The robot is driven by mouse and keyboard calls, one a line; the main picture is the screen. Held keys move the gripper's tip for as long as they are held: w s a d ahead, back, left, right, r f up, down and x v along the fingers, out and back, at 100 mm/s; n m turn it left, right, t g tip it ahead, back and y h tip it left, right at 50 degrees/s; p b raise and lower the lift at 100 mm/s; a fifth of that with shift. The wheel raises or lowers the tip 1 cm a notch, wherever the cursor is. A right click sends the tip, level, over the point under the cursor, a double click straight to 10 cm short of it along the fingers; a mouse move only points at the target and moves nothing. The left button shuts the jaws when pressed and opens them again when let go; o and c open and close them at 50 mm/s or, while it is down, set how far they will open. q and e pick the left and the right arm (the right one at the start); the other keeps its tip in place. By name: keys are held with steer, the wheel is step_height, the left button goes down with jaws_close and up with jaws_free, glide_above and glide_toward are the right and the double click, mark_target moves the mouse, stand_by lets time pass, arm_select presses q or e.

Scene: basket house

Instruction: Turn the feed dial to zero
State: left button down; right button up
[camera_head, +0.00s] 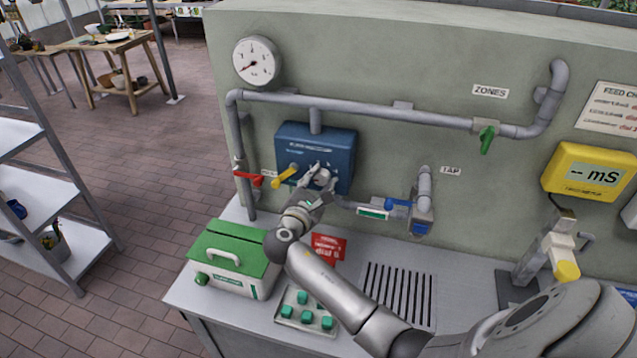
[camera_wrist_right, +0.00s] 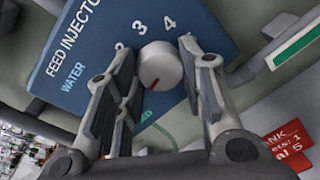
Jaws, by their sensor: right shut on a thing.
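The feed dial is a round grey knob (camera_wrist_right: 160,66) with a red mark on its face, on the blue feed injector box (camera_head: 316,143). In the right wrist view, the numerals 2, 3 and 4 show along its upper side. The red mark points toward the bottom of that picture, away from those numerals; no numeral shows beside it. My right gripper (camera_head: 319,178) is at the box front with its fingers on either side of the knob, shut on it. It also shows in the right wrist view (camera_wrist_right: 155,88). My left gripper is not in view.
A yellow lever (camera_head: 285,177) and a red lever (camera_head: 249,179) are left of the dial. A blue-handled tap (camera_head: 399,203) is to the right. A green-lidded box (camera_head: 232,252) and a tray of green pieces (camera_head: 305,311) stand on the bench below. A round gauge (camera_head: 256,62) hangs above.

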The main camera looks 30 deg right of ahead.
steer(key=o, duration=1.1)
steer(key=shift+c, duration=0.2)
steer(key=shift+a, duration=0.1)
steer(key=v, duration=1.1)
steer(key=shift+s+a, duration=0.25)
steer(key=shift+a, duration=0.05)
